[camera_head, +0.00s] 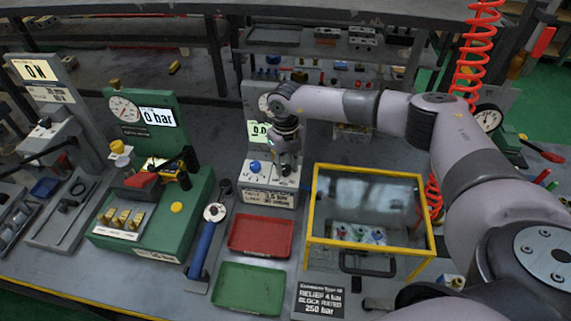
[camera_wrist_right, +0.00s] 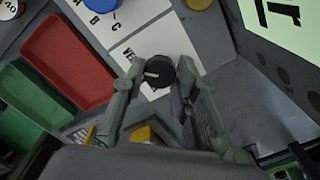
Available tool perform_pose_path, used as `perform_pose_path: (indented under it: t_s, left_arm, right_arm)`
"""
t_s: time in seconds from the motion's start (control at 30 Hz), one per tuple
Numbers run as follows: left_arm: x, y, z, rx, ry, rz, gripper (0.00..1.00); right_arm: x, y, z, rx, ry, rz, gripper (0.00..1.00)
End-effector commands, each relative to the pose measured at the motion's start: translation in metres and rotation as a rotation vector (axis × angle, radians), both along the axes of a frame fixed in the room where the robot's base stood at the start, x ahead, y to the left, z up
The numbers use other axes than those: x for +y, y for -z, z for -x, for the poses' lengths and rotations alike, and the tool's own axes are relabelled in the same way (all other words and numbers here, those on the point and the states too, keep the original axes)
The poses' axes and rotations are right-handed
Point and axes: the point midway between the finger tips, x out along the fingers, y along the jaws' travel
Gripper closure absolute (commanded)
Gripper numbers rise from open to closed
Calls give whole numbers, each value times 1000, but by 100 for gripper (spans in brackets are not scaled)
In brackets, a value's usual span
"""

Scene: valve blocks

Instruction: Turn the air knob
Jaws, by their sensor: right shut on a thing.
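In the right wrist view a round black knob (camera_wrist_right: 158,72) with a white pointer mark sits on a white panel (camera_wrist_right: 150,50), between the two fingers of my right gripper (camera_wrist_right: 160,85). The fingers are closed in on the knob from both sides. In the head view my right arm reaches across to the grey air station (camera_head: 270,185), and my right gripper (camera_head: 287,155) points down at its top. The knob is hidden there by the gripper. A blue knob (camera_head: 255,166) stands to its left on the same panel. My left gripper is not in view.
A red tray (camera_head: 233,234) and a green tray (camera_head: 222,289) lie in front of the air station. A yellow-framed clear box (camera_head: 430,235) stands to the right. A green gauge station (camera_head: 165,220) and a blue-handled wrench (camera_head: 203,248) are to the left.

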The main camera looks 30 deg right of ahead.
Motion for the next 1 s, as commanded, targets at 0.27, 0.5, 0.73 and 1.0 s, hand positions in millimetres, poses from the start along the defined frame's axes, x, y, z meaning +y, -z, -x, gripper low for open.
perform_pose_path:
  t_s: [0.27,0.5,0.73,1.0]
  left_arm:
    - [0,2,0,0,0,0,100]
    - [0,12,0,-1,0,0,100]
    - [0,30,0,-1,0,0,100]
    - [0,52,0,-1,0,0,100]
  right_arm:
    - [0,0,0,-1,-11,0,100]
    - [0,2,0,-1,-99,0,100]
    - [-1,3,-1,-3,-279,0,100]
    - [-1,4,-1,-2,-536,0,100]
